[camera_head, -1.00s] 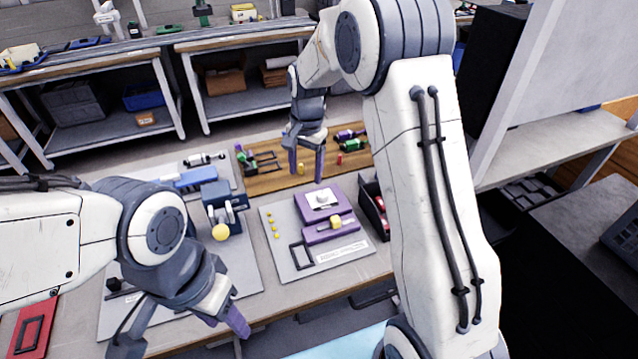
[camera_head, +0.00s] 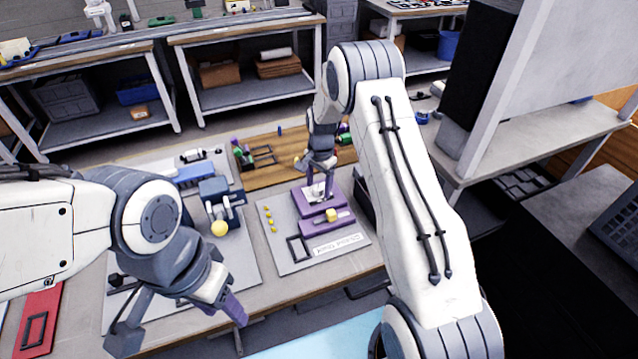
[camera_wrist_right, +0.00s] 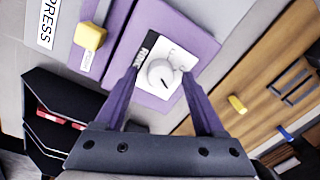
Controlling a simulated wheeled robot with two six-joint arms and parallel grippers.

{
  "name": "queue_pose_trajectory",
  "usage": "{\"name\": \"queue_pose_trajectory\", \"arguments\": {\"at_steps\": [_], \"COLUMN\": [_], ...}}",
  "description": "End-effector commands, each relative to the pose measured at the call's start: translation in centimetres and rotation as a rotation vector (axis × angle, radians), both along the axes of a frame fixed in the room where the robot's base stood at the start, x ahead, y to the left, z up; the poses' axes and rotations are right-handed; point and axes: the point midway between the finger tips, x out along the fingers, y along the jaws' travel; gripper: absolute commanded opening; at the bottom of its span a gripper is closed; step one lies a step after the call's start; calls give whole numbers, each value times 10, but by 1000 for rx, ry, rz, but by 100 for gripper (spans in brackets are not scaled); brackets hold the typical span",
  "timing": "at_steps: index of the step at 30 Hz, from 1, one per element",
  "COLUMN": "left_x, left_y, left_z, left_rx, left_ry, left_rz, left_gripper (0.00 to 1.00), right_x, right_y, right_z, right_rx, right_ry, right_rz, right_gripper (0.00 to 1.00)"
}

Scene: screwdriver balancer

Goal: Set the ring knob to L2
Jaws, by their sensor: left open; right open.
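The ring knob (camera_wrist_right: 162,75) is a round light-grey dial on a white label plate (camera_wrist_right: 180,58), set on a purple block (camera_wrist_right: 190,28). A dark mark shows on its face; I cannot read its setting. In the head view the purple block (camera_head: 328,207) stands on a grey board. My right gripper (camera_head: 318,192) is over this block and partly hides the knob. In the right wrist view the open purple fingers (camera_wrist_right: 158,88) stand on either side of the knob, with gaps; contact does not show. My left gripper (camera_head: 222,312) is open and empty near the table's front edge.
A yellow knob (camera_wrist_right: 90,37) sits on a second purple block beside the dial. A black bin (camera_wrist_right: 60,115) with red items stands close by. A blue device with a yellow ball (camera_head: 219,228) is left of the board. A wooden board (camera_head: 270,172) lies behind.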

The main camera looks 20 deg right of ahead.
Motion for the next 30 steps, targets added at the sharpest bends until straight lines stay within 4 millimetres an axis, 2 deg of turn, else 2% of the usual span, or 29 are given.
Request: {"name": "queue_pose_trajectory", "arguments": {"at_steps": [8, 9, 11, 12, 14, 15, 23, 30], "left_x": [0, 0, 0, 0, 0, 0, 0, 0], "left_y": [0, 0, 0, 0, 0, 0, 0, 0], "left_z": [0, 0, 0, 0, 0, 0, 0, -3], "left_rx": [0, 0, 0, 0, 0, 0, 0, 0], "left_ry": [0, 0, 0, 0, 0, 0, 0, 0], "left_rz": [0, 0, 0, 0, 0, 0, 0, 0], "left_gripper": [50, 50, 50, 50, 50, 50, 50, 50], "right_x": [0, 0, 0, 0, 0, 0, 0, 1], "right_y": [0, 0, 0, 0, 0, 0, 0, 0], "right_z": [-2, -2, -2, -2, -2, -2, -2, -2], "right_rx": [0, 0, 0, 0, 0, 0, 0, 0], "right_ry": [-1, -1, 0, 0, 0, 0, -1, -2], "right_rz": [1, 1, 1, 1, 1, 1, 22, 132], "right_gripper": [71, 64, 41, 25, 2, 0, 0, 0]}}
